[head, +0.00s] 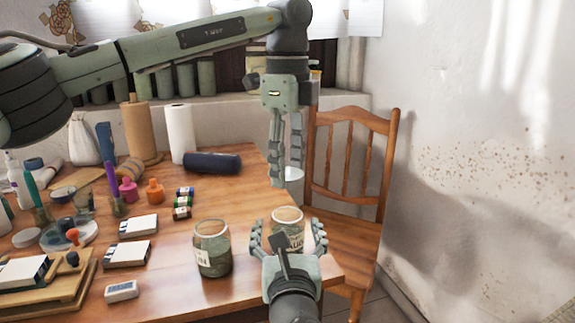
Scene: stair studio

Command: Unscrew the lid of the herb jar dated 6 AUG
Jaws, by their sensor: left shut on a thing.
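A glass herb jar (288,218) stands near the table's right front corner. Its label is partly covered; the letters look like part of AUG, and I cannot read the day. Its top shows a pale round rim. My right gripper (288,236) is in front of it, fingers spread wide on both sides; I cannot tell if they touch the glass. A second glass jar (212,250) with a white label stands to its left. My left gripper (287,168) points down, above the jar in the picture.
White boxes (127,253), small dark rolls (182,205) and ink bottles (155,190) lie left of the jars. A dark cylinder (212,162) and a paper roll (180,135) are behind. A wooden chair (350,160) stands at the table's right edge.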

